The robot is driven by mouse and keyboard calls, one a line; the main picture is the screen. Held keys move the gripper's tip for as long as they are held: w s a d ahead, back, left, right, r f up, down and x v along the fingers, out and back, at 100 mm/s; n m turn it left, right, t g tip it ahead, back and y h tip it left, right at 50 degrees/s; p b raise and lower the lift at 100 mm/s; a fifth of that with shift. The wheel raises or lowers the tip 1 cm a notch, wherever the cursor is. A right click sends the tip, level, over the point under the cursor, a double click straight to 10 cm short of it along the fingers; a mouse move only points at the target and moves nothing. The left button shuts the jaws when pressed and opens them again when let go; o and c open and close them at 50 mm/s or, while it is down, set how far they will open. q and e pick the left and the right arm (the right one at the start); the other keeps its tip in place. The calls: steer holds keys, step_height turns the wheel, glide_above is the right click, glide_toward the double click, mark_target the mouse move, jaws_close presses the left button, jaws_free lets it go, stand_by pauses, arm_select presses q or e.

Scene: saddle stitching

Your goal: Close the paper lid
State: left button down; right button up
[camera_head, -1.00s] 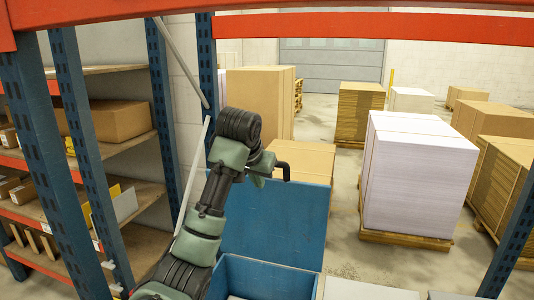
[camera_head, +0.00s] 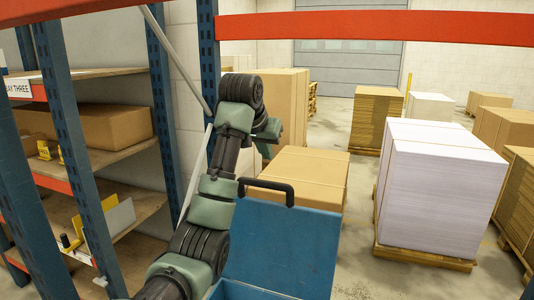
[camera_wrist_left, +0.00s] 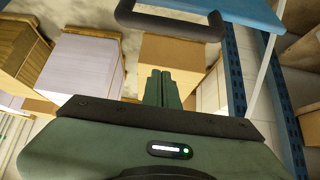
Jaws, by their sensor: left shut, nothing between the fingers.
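The blue lid (camera_head: 285,240) stands raised at the back of a blue box (camera_head: 240,291), at the bottom centre of the head view. A black handle (camera_head: 266,184) is on the lid's top edge. My left arm rises in front and to the left of the lid. My left gripper (camera_head: 270,132) is above and behind the handle, apart from it. In the left wrist view the gripper's green fingers (camera_wrist_left: 163,76) are together and empty. The handle (camera_wrist_left: 168,28) and part of the lid (camera_wrist_left: 248,14) show beyond them. My right gripper is out of view.
A shelf rack with blue posts (camera_head: 75,150) stands on the left. A cardboard box (camera_head: 300,175) is behind the lid. A white paper stack (camera_head: 435,190) on a pallet stands to the right. Clear floor (camera_head: 350,225) lies between.

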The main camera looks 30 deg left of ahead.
arm_select(q)
steer(key=p+x, duration=0.3)
steer(key=x, duration=0.4)
steer(key=s, duration=0.1)
steer(key=s+p, duration=0.1)
steer(key=s+d+f, duration=0.1)
steer(key=shift+s+f+p, duration=0.15)
steer(key=shift+s+p, duration=0.2)
steer(key=shift+w+a+f, duration=0.1)
steer(key=shift+f, duration=0.05)
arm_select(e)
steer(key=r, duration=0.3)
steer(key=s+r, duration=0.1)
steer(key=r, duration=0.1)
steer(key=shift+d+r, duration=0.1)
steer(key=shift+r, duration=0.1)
